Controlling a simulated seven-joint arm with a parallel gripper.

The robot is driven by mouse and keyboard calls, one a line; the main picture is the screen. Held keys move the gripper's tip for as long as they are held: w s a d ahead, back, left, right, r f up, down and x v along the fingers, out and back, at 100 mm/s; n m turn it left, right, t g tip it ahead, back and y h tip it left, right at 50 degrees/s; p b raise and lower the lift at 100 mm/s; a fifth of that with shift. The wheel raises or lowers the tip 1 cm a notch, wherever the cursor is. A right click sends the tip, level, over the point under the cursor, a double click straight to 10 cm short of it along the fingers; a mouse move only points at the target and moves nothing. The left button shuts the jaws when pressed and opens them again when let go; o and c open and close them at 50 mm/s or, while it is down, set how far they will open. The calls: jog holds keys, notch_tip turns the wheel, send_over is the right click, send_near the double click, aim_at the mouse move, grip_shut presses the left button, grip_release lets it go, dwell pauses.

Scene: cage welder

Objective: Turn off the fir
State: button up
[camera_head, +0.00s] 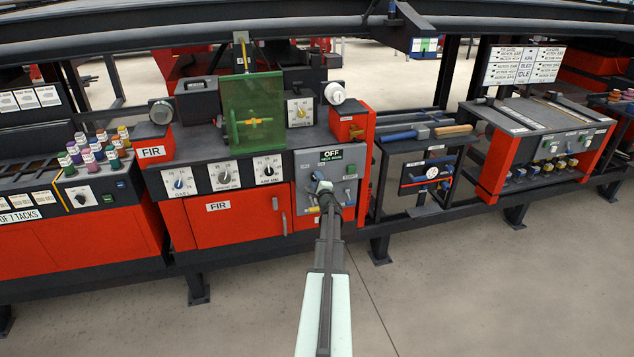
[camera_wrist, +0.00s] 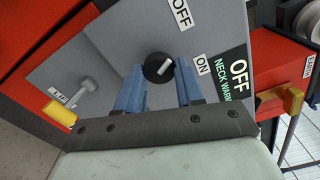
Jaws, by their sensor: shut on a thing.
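The FIR unit is a red cabinet (camera_head: 240,228) with a grey control panel (camera_head: 347,165) at its right end. A black rotary switch (camera_wrist: 153,75) with a white pointer sits on this panel in the wrist view, with OFF and ON labels near it. The pointer slants up and right; I cannot tell which label it marks. A small display (camera_wrist: 238,72) reads OFF and NECK WARM. My gripper (camera_wrist: 159,76) is shut on the switch, one bluish finger on each side. In the head view my gripper (camera_head: 325,188) covers the switch.
A grey lever (camera_wrist: 85,88) and a yellow handle (camera_wrist: 60,114) are on the panel's left in the wrist view. Three dials, including the gas dial (camera_head: 179,182), line the cabinet front. Tool benches stand on both sides; the floor in front (camera_head: 440,290) is clear.

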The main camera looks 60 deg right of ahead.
jog(key=shift+n, duration=0.4)
jog(key=o, duration=1)
jog(key=shift+o, duration=0.2)
jog(key=v, duration=1.4)
jog(key=shift+w+r, duration=0.1)
